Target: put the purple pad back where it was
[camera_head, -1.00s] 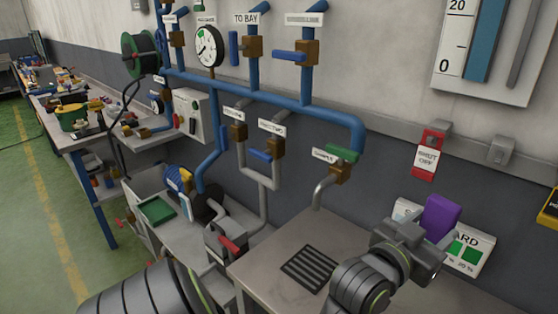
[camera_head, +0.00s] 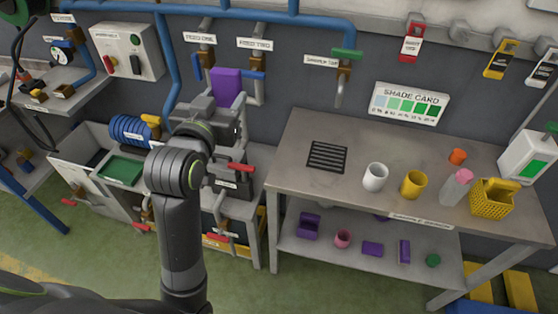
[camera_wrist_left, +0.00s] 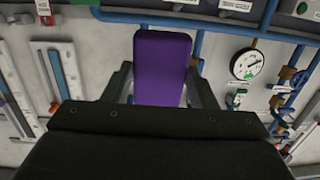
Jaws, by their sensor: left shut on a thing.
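The purple pad (camera_head: 227,85) is a flat block standing upright in my left gripper (camera_head: 222,108). In the head view the gripper is in front of the pipe wall, left of the bench, below the feed valves. The left wrist view shows the pad (camera_wrist_left: 161,68) between the two fingers of the gripper (camera_wrist_left: 162,88), which is shut on it. The pad's lower end is hidden by the gripper. My right gripper is not in view. Other purple items lie on the bench's lower shelf, among them a flat purple piece (camera_head: 372,249) and an upright one (camera_head: 404,251).
The grey bench (camera_head: 300,190) holds a black grate (camera_head: 327,156), a white cup (camera_head: 375,177), a yellow cup (camera_head: 413,184), a bottle (camera_head: 457,188) and a yellow basket (camera_head: 492,199). A shade card (camera_head: 409,104) stands behind. Red-handled valves (camera_head: 240,168) are close to my left arm.

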